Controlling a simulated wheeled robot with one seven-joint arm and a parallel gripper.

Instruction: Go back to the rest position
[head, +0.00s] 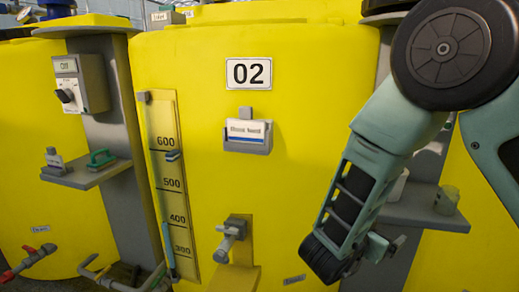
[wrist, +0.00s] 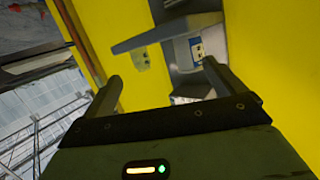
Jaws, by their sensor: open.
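My gripper (wrist: 163,82) is open in the wrist view, its two fingers spread with nothing held between them. In the head view my arm hangs down at the right, with the gripper end (head: 380,248) low in front of the right post. A grey shelf (head: 418,213) on that post is partly hidden behind my arm; a grey shelf-like plate also shows beyond my fingers in the wrist view (wrist: 165,32). A dull yellow-green cylinder (head: 447,200) is at the shelf's right end. My arm hides part of a pale object on the shelf.
Yellow tank 02 (head: 310,190) fills the middle, with a level scale (head: 172,185), a label holder (head: 248,132) and a grey tap (head: 230,235) standing out. At left, a post carries a switch box (head: 80,83) and a shelf (head: 85,173); a red-handled valve (head: 40,250) is below.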

